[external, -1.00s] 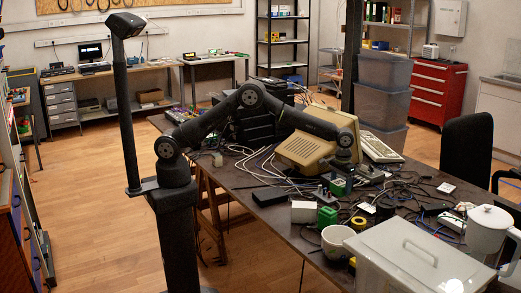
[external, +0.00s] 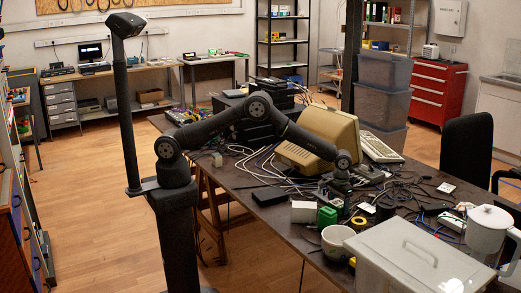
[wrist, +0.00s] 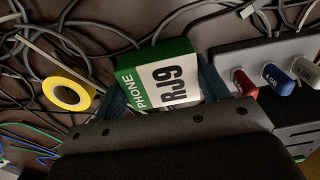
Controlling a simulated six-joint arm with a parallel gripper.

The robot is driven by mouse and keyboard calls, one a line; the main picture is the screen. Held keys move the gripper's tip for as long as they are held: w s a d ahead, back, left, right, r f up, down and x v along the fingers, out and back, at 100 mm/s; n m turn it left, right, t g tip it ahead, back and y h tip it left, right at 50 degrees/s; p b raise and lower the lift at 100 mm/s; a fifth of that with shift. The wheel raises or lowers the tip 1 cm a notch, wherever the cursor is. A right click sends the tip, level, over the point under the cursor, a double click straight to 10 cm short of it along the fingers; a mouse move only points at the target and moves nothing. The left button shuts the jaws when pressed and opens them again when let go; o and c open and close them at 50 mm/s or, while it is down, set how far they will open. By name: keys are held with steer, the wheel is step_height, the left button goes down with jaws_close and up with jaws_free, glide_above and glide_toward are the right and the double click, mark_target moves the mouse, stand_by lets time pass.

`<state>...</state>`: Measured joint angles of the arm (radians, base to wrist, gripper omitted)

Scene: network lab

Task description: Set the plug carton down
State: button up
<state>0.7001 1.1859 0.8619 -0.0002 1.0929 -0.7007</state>
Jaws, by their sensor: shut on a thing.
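The plug carton (wrist: 160,78) is a green and white box marked "PHONE RJ9" in the wrist view. My gripper (wrist: 165,88) is shut on it, with one dark blue finger along each side. In the external view my gripper (external: 341,184) is low over the cluttered table (external: 262,215), and a bit of green shows just below it. I cannot tell whether the carton touches the table.
A yellow tape roll (wrist: 72,92) lies left of the carton. A strip with red and blue USB sticks (wrist: 277,75) is close on the right. Cables surround the spot. A green box (external: 327,216), a white mug (external: 337,241) and a lidded bin (external: 415,258) stand nearer the camera.

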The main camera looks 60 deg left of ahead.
mark_target(339, 203)
steer(key=o, duration=0.8)
steer(key=shift+c, duration=0.2)
step_height(339, 203, up, 12)
steer(key=shift+r, duration=0.15)
step_height(339, 203, down, 12)
steer(key=shift+r, duration=1.7)
steer(key=shift+f, duration=0.15)
